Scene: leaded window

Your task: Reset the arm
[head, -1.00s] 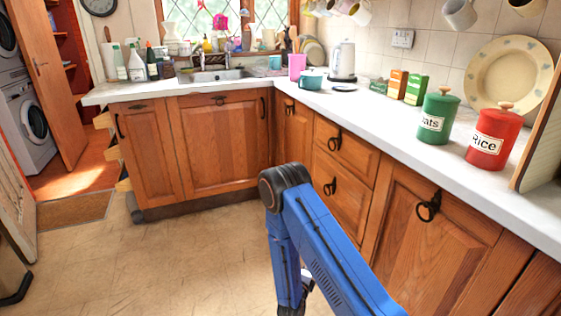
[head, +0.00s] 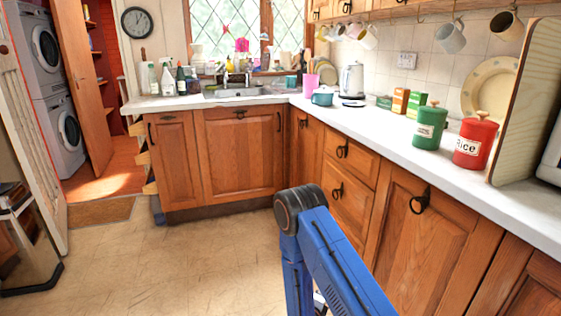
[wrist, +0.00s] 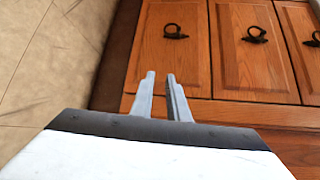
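My blue arm rises from the bottom of the head view, its dark elbow joint in front of the wooden lower cabinets (head: 240,157). My gripper (wrist: 161,75) shows in the wrist view as two pale grey fingers with a narrow gap between them. The gap is empty. The fingers point toward the wooden cabinet doors (wrist: 178,58), which have dark ring pulls, and seem apart from them. In the head view the gripper is mostly hidden behind my arm.
The white counter (head: 385,125) carries a green canister (head: 430,128), a red Rice canister (head: 475,141), a kettle (head: 352,82) and a teal pot (head: 323,96). A wooden board (head: 525,105) stands at the right. The tiled floor (head: 165,265) at left is clear.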

